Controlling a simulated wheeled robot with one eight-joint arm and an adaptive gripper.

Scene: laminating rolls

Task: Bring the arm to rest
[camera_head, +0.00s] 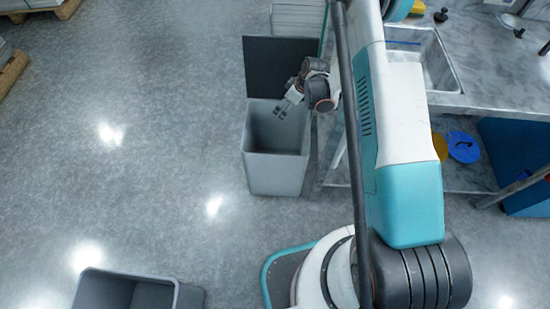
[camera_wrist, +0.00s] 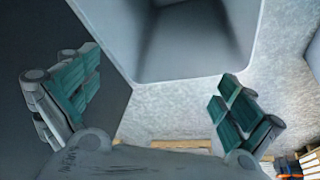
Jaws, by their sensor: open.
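My gripper (camera_head: 283,106) is above the back part of a grey open bin (camera_head: 275,175) in the head view. In the wrist view my gripper (camera_wrist: 155,95) has its two green-padded fingers wide apart, with nothing between them. The grey bin (camera_wrist: 185,75) fills the upper middle of that view, and its visible inside looks empty. My arm reaches across the right half of the head view.
A dark upright panel (camera_head: 270,65) stands behind the bin. A metal counter with a sink (camera_head: 440,70) lies to the right, with blue and yellow round items (camera_head: 462,147) below. Another grey bin (camera_head: 100,290) stands at bottom left. The left floor is mostly clear.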

